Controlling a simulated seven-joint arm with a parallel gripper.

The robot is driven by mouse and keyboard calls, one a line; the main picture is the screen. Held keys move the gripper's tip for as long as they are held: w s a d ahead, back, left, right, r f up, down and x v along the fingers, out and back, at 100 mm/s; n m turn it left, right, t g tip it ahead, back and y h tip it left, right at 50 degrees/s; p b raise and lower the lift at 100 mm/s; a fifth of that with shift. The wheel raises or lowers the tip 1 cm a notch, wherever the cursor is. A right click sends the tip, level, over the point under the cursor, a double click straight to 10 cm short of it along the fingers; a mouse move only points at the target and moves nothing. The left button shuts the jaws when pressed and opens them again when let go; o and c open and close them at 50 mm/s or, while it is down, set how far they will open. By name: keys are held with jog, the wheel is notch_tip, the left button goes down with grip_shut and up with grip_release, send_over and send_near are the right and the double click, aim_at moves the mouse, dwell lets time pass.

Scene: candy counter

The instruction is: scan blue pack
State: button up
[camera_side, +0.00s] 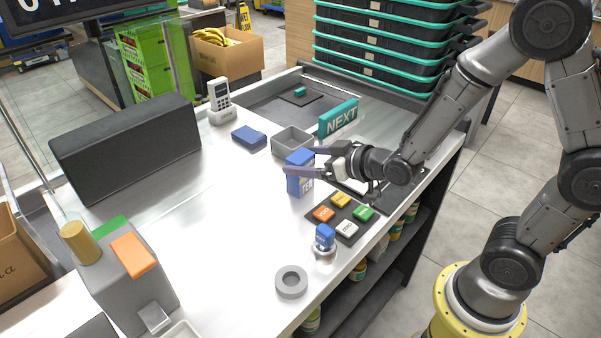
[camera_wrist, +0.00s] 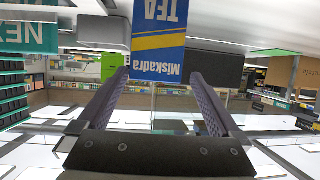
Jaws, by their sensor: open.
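The blue pack (camera_side: 293,184) is an upright box with white and yellow bands and the word TEA, standing on the white counter. In the wrist view the pack lies between the open fingertips (camera_wrist: 160,73), with a gap visible on each side. No clear contact shows. A dark plate (camera_side: 345,190) in the counter is partly hidden under my gripper.
A teal NEXT sign (camera_side: 338,118) and a grey tray (camera_side: 292,140) stand behind. A blue flat pack (camera_side: 249,136) and a handset (camera_side: 220,100) are farther left. The left-centre counter is clear.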

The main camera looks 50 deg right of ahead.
aim_at(291, 157)
jog(key=shift+d+x, duration=0.15)
jog(key=shift+x, duration=1.25)
jog(key=shift+d+x, duration=0.15)
jog(key=shift+x, duration=1.25)
jog(key=shift+r, duration=0.1)
jog(key=c, duration=1.4)
